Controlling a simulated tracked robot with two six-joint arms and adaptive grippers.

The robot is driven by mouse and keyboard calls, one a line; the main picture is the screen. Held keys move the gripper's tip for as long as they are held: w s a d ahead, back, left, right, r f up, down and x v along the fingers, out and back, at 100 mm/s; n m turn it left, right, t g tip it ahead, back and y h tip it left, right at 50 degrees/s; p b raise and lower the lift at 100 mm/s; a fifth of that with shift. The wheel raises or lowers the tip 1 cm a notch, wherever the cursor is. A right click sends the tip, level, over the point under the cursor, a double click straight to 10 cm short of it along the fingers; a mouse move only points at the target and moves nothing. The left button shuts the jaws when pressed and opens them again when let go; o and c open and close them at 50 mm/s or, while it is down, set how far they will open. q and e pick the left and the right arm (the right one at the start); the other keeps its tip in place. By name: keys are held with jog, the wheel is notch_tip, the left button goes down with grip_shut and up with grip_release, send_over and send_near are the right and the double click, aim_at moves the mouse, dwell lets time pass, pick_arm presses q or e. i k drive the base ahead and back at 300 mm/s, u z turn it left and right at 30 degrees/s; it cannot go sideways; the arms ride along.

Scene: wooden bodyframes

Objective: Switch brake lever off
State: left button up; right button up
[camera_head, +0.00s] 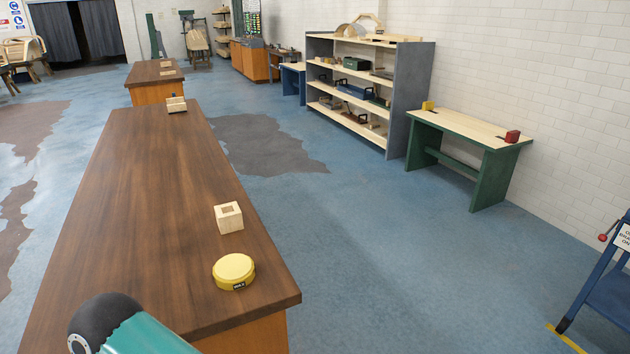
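A lever with a round red knob (603,237) sticks out to the left of a blue metal stand (607,296) at the right edge of the view. The stand is cut off by the picture's edge. A white sign (625,236) with dark letters is on it, only partly visible. I cannot tell from this view whether the lever is on or off. Neither of my grippers shows. A teal and black part of my own arm shows at the bottom left.
A long brown wooden bench (150,230) fills the left, with a yellow round tin (234,271) and a wooden block (229,217). A green table (490,180) and shelves (398,100) line the white wall. Open blue floor (400,270) lies between bench and stand.

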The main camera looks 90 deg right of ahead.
aim_at(601, 238)
jog(key=u, duration=0.25)
jog(key=i, duration=0.2)
jog(key=z, duration=3)
jog(key=i, duration=0.3)
jog(key=z, duration=1.75)
jog(key=k, duration=0.65)
jog(key=z, duration=0.45)
jog(key=i, duration=1.7)
jog(key=u, duration=0.45)
